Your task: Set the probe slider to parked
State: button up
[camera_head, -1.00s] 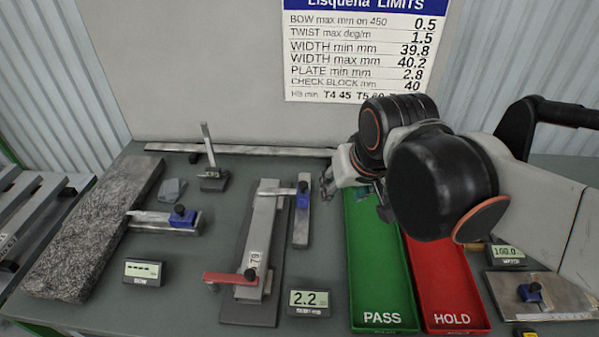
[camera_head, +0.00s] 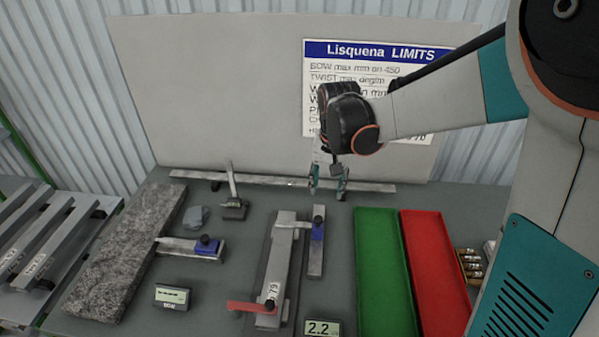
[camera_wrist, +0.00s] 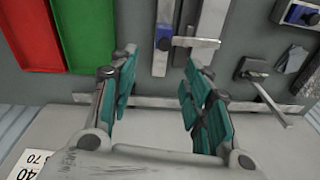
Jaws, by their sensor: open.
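Two blue sliders with black knobs show; no label tells which is the probe slider. One (camera_head: 317,230) is on an upright grey rail beside the centre fixture (camera_head: 282,265), with a metal arm reaching left over the fixture; it also shows in the wrist view (camera_wrist: 163,38). The other (camera_head: 207,246) is on a flat metal bar against the granite slab (camera_head: 125,255); it also shows in the wrist view (camera_wrist: 299,14). My gripper (camera_head: 327,188) is open and empty, fingers pointing down, above the table's back part, behind the centre slider. Its fingers also show in the wrist view (camera_wrist: 160,65).
A green tray (camera_head: 384,270) and a red tray (camera_head: 435,270) lie to the right. A long metal straightedge (camera_head: 265,182) runs along the back. A small stand with an upright post (camera_head: 233,195) is left of my gripper. A red lever (camera_head: 252,307) and a 2.2 display (camera_head: 322,328) are in front.

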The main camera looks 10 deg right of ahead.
aim_at(318, 218)
jog(key=shift+m+g, duration=0.5)
jog(key=shift+g, duration=0.1)
jog(key=w+f, duration=0.1)
jog(key=f, duration=0.4)
jog(key=w+f+p, duration=0.1)
jog(key=f, duration=0.5)
jog(key=w+f, duration=0.2)
jog(key=f, duration=0.3)
jog(key=shift+a+f, duration=0.25)
grip_shut()
